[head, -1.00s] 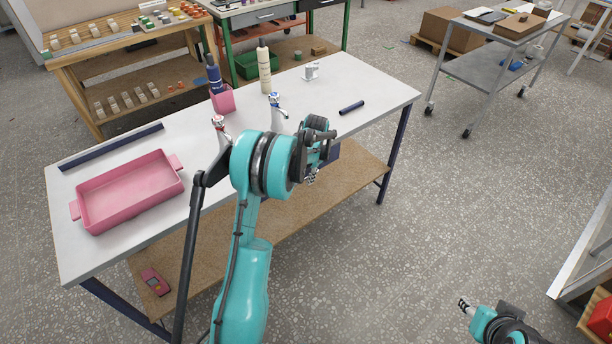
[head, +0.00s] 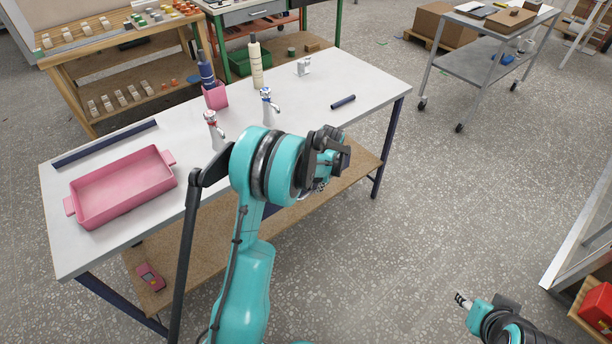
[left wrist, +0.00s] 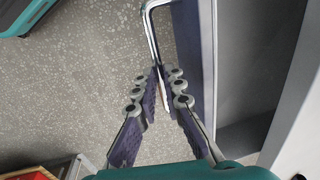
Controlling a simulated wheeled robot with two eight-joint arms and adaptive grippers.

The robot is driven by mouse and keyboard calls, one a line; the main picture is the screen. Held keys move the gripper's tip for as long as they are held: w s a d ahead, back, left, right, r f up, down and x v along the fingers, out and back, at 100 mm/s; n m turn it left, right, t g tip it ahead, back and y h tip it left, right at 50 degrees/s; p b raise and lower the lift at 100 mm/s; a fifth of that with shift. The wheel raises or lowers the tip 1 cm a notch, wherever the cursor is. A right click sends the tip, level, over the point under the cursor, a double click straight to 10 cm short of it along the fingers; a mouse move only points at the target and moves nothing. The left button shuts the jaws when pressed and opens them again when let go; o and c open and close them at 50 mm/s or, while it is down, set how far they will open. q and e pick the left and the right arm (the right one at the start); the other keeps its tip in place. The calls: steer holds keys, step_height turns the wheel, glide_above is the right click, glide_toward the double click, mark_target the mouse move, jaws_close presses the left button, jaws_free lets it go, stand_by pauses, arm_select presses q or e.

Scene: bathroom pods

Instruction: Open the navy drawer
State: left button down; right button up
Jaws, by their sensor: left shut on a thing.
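In the left wrist view the navy drawer (left wrist: 190,45) shows its front panel from above, with a grey inside to the right of it, so it stands at least partly pulled out. Its chrome bar handle (left wrist: 152,28) runs along the front. My left gripper (left wrist: 160,75) is shut on this handle, one finger on each side. In the head view my left gripper (head: 330,158) is beside the table's front edge, and my arm hides the handle and most of the drawer. My right gripper (head: 462,300) is at the lower right, away from the table; its finger opening is unclear.
The white-topped table (head: 215,165) bears a pink tray (head: 125,185), two taps, bottles and a dark blue bar (head: 343,102). A wooden shelf (head: 185,250) lies below. A metal cart (head: 480,50) stands at the back right. The floor right of the table is clear.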

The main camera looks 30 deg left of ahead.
arm_select(q)
steer(key=s+d, duration=0.3)
steer(key=d, duration=0.4)
steer(key=s+d, duration=0.3)
steer(key=d, duration=0.4)
steer(key=shift+d, duration=0.25)
steer(key=c, duration=1.6)
jaws_free()
step_height(320, 180, up, 12)
steer(key=d, duration=0.2)
steer(key=shift+s, duration=0.4)
steer(key=shift+f, duration=0.1)
steer(key=s+a+r+n+t+h, duration=0.1)
steer(key=s+r+n+t, duration=0.1)
steer(key=s, duration=0.7)
steer(key=s+a+r+n+t+h, duration=0.1)
steer(key=s+a+r+n+t, duration=0.1)
steer(key=s, duration=0.7)
steer(key=shift+s+a+r+t, duration=0.15)
steer(key=shift+s+r+t, duration=0.25)
steer(key=shift+r+t, duration=0.6)
